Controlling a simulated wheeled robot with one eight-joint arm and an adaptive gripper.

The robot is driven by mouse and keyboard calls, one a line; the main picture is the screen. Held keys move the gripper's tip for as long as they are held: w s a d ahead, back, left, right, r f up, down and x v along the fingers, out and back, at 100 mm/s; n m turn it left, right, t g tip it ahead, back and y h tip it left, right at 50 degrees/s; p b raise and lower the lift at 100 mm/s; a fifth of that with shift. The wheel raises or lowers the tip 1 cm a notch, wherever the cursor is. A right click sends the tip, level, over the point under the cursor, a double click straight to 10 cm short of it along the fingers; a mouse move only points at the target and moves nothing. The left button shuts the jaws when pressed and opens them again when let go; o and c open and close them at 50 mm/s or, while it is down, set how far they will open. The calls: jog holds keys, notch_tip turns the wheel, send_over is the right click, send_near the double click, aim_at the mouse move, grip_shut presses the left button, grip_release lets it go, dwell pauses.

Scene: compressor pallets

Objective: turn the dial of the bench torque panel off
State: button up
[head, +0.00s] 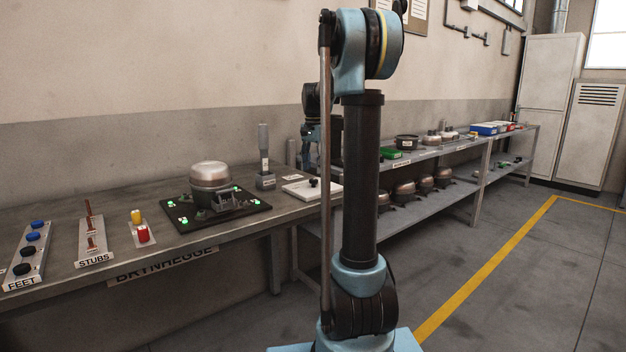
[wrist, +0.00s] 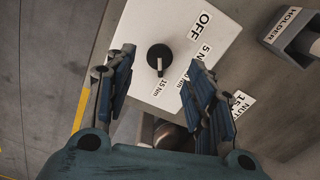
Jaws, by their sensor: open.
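The bench torque panel (wrist: 215,48) is a white plate with a black round dial (wrist: 160,57) in the wrist view. My gripper (wrist: 161,62) is open, one finger on each side of the dial in the picture, with no contact visible. In the head view the panel (head: 325,191) lies on the bench, partly hidden behind my arm, with its dark dial (head: 313,182) showing.
A holder (wrist: 290,32) stands right of the panel in the wrist view. On the bench (head: 105,267) are a compressor (head: 209,176) on a dark plate, a grey holder with an upright tool (head: 264,150), stubs and feet trays. A shelf rack (head: 455,186) stands beyond my arm.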

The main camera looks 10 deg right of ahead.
aim_at(314, 180)
jog(key=shift+f, duration=2.5)
jog(key=shift+c, duration=0.5)
jog(key=c, duration=1)
